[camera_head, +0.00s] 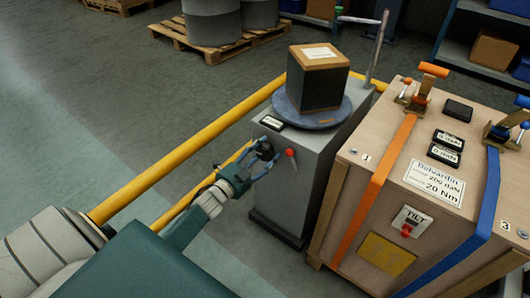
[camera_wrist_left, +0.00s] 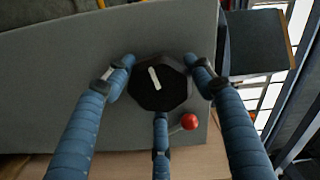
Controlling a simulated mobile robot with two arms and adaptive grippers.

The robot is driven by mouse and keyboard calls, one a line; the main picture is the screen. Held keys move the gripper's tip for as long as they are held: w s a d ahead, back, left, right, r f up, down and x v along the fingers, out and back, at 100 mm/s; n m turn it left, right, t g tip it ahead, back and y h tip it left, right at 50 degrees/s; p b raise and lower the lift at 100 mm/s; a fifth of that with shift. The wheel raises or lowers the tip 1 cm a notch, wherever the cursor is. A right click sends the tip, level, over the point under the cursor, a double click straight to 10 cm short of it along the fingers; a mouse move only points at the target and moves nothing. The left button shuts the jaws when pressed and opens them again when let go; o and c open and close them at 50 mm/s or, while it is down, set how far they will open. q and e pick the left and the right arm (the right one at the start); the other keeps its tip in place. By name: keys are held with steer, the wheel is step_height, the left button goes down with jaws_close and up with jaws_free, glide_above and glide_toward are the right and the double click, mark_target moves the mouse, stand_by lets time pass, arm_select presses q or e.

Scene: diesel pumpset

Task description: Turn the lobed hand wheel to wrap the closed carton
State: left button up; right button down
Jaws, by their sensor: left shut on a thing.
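The lobed hand wheel (camera_wrist_left: 172,92) is black with a white bar mark and sits on the side of a grey machine cabinet (camera_head: 328,150). In the head view the wheel (camera_head: 265,150) is partly hidden by my left gripper (camera_head: 262,160). In the left wrist view the three blue fingers of my left gripper (camera_wrist_left: 160,90) are shut around the wheel. The closed carton (camera_head: 317,82), dark-sided with a brown top and a white label, stands upright on a round blue turntable (camera_head: 312,119) on the cabinet. My right gripper is not in view.
A red-knobbed lever (camera_head: 291,153) sticks out right beside the wheel. A wooden crate (camera_head: 340,215) with orange and blue straps stands close to the right of the cabinet. Yellow rails (camera_head: 190,152) run behind and left. A metal post (camera_head: 377,48) rises behind the turntable.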

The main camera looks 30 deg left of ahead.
arm_select(q)
steer(key=shift+s+a+f, duration=0.15)
steer(key=shift+a+f, duration=0.2)
steer(key=o, duration=1.2)
steer(key=shift+a, duration=0.15)
steer(key=shift+r, duration=0.1)
steer(key=shift+d+r, duration=0.1)
steer(key=shift+d, duration=0.1)
steer(key=s, duration=0.8)
steer(key=s+a, duration=0.1)
steer(key=s, duration=0.3)
